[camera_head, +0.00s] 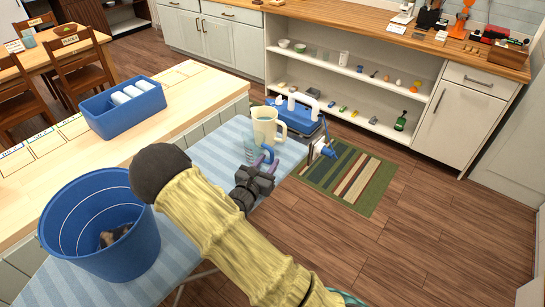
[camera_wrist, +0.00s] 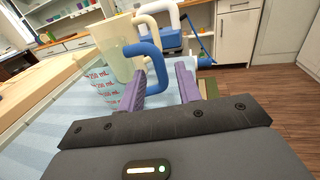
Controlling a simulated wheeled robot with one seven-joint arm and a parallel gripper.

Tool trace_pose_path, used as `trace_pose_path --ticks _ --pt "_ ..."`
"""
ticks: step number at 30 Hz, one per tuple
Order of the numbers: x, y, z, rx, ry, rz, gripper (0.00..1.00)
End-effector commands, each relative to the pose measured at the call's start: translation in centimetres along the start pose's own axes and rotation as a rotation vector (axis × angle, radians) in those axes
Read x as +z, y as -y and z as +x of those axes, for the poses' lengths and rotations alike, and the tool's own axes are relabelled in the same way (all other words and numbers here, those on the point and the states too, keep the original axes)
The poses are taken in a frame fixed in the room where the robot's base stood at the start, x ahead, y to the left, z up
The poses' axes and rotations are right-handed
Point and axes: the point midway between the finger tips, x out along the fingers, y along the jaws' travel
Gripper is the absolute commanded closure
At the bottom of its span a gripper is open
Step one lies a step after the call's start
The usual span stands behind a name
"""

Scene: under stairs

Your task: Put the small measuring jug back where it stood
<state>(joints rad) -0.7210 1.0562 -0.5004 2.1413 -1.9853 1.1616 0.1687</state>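The small measuring jug (camera_head: 250,152) is clear with a blue handle and stands upright on the blue striped board. In the wrist view the jug (camera_wrist: 98,90) shows red mL marks. My gripper (camera_head: 263,164) is at its handle side. In the wrist view my gripper (camera_wrist: 160,86) has its purple fingers apart, with the blue handle (camera_wrist: 158,62) between them. The left finger lies by the handle's loop and a gap shows before the right finger. A larger cream jug (camera_head: 265,122) stands just behind the small one.
A blue case with a white handle (camera_head: 300,122) stands at the board's far end. A blue bucket (camera_head: 98,245) stands near me at left. A blue bin (camera_head: 122,108) and outlined, labelled spots lie on the wooden counter (camera_head: 190,100). A striped rug (camera_head: 345,175) lies on the floor at right.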

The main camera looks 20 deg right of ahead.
Motion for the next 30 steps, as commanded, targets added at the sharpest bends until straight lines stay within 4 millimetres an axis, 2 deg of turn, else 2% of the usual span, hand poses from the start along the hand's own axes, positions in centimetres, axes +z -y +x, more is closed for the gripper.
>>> trace_pose_path --ticks 1,6,12,30 --pt "-0.1 -0.1 -1.2 0.004 0.000 -0.001 0.66" --pt "-0.1 -0.1 -4.5 0.004 0.000 0.000 0.66" --pt "0.0 0.0 -6.8 0.001 0.001 -0.001 0.66" --pt "0.0 0.1 -7.1 -0.001 0.001 0.000 0.66"
